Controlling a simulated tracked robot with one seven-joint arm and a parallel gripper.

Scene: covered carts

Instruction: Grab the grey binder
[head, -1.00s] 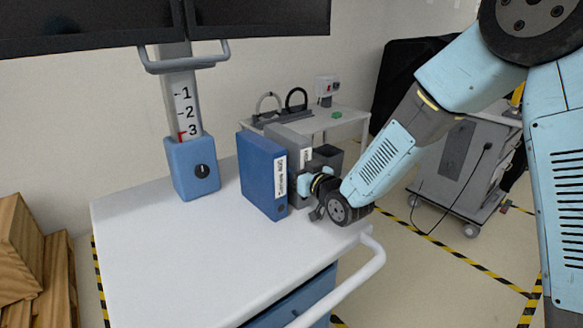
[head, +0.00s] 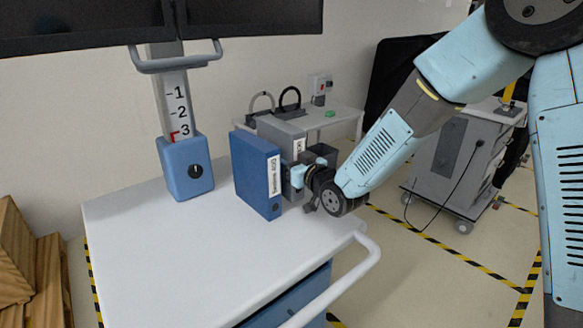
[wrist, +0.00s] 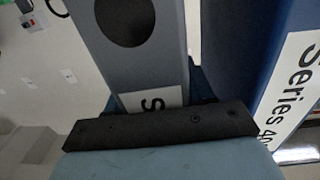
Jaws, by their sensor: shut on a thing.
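The grey binder (head: 274,127) stands upright on the white cart top, just behind and right of the blue binder (head: 257,175), which hides much of it. In the wrist view the spine of the grey binder (wrist: 135,55) shows a dark round finger hole and a white label, partly covered by my gripper. My gripper (head: 297,178) reaches in from the right at the spine and is shut on the grey binder. In the wrist view its dark bar (wrist: 160,124) crosses the spine; the fingertips are mostly hidden.
The blue binder stands close by, at right in the wrist view (wrist: 250,50). A blue-based post (head: 187,167) rises at the cart's back.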

